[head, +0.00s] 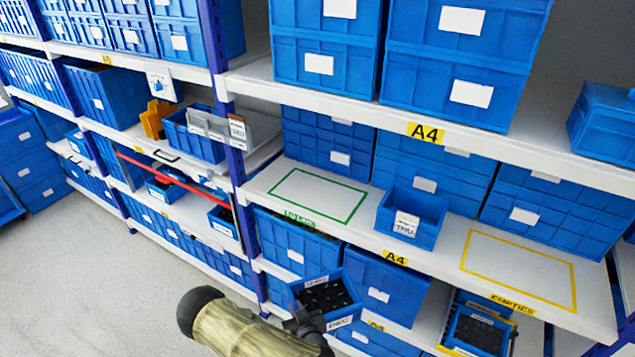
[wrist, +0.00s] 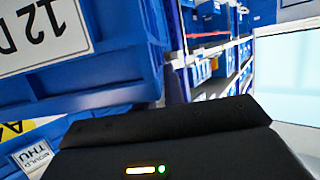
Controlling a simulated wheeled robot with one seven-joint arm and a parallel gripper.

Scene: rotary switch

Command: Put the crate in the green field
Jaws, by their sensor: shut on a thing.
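My gripper (head: 311,319) is shut on a small blue crate (head: 340,316) at the bottom middle of the head view. The crate holds many small dark parts and has white labels on its rim and front. It is in front of the lower shelf, below the middle shelf board. The green field (head: 318,199) is an empty green outline on the middle shelf, above and slightly left of the crate. In the wrist view the dark gripper body (wrist: 165,145) fills the bottom, and its fingertips cannot be made out.
A blue crate marked THU (head: 408,222) stands right of the green field. A yellow outlined field (head: 519,268) lies empty further right. Large blue bins (head: 326,140) stand behind the green field. A blue rack post (head: 228,130) stands at its left, and a shelf edge (head: 400,125) overhangs it.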

